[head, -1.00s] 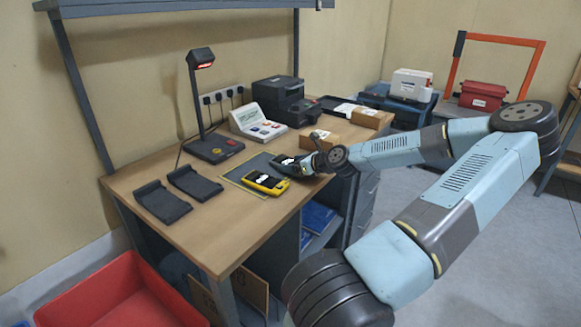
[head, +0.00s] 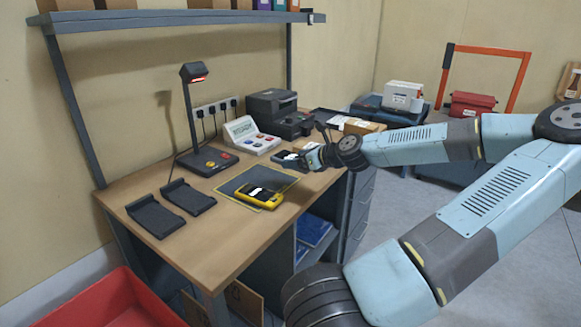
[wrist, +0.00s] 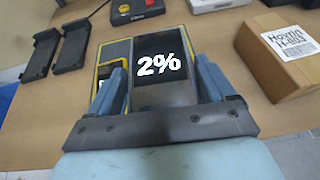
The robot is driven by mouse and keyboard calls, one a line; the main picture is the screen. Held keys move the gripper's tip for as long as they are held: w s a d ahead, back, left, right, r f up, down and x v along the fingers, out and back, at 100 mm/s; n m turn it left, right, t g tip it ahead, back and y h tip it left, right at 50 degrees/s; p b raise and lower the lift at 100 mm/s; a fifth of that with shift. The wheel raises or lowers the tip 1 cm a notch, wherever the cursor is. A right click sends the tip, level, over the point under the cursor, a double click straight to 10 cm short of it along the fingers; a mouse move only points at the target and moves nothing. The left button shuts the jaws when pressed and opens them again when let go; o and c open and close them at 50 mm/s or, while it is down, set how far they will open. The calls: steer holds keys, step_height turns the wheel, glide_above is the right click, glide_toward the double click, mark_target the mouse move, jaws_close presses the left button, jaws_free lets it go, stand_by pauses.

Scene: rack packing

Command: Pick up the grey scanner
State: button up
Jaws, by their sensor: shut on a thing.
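The grey scanner (wrist: 163,66), with a dark screen reading "2%", sits between the two blue fingers of my gripper (wrist: 158,80) in the wrist view. My gripper is shut on it. In the head view, the scanner (head: 287,160) shows at the tip of my gripper (head: 308,158), over the right part of the desk. Its lower end is hidden by the gripper in the wrist view. I cannot tell for sure how high above the desk it is.
A yellow scanner (head: 258,196) lies on the dark mat (head: 232,186). A red bin (head: 120,305) stands on the floor.

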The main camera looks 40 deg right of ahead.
steer(key=s+r, duration=0.3)
steer(key=s, duration=0.4)
steer(key=shift+s+a+r, duration=0.2)
steer(key=shift+s, duration=0.2)
